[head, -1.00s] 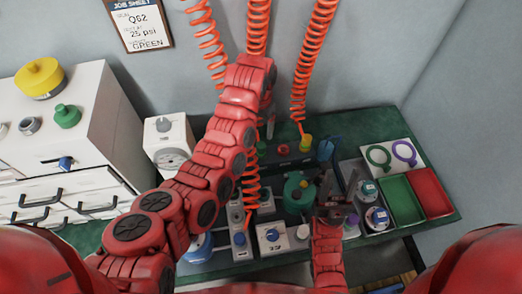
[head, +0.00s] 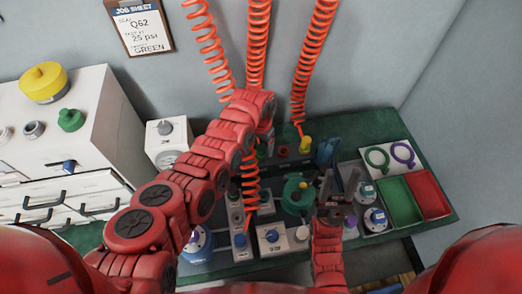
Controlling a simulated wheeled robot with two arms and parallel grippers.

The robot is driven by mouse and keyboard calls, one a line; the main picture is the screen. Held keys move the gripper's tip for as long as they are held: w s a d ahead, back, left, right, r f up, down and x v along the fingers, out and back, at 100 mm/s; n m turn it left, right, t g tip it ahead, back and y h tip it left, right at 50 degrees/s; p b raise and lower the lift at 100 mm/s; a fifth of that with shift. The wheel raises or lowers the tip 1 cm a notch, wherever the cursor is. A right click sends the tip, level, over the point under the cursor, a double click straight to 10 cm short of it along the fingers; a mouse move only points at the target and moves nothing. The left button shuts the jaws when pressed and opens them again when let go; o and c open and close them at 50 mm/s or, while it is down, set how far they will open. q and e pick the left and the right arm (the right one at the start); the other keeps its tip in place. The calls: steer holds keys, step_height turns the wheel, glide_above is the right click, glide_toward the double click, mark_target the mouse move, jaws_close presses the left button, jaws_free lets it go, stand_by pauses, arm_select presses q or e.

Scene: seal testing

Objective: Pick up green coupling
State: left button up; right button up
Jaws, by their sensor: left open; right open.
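The green coupling (head: 261,150) is a small green piece at the left of a row on the green bench, by the back wall. It is mostly hidden behind my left arm. My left gripper (head: 269,138) points down at or just above it. Its fingers are small and partly covered by the wrist, and I cannot tell whether they touch the coupling. My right gripper (head: 338,190) is open and empty over the front right of the bench, beside a round green device (head: 297,194).
A red coupling (head: 282,151) and a yellow coupling (head: 304,146) stand right of the green one. Orange coiled hoses (head: 303,75) hang close by. Green (head: 399,203) and red (head: 430,192) trays lie at the right. The job sheet (head: 140,25) reads GREEN.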

arm_select(q)
steer(key=shift+f, duration=0.2)
jaws_close()
stand_by(0.3)
steer(key=shift+r, duration=0.1)
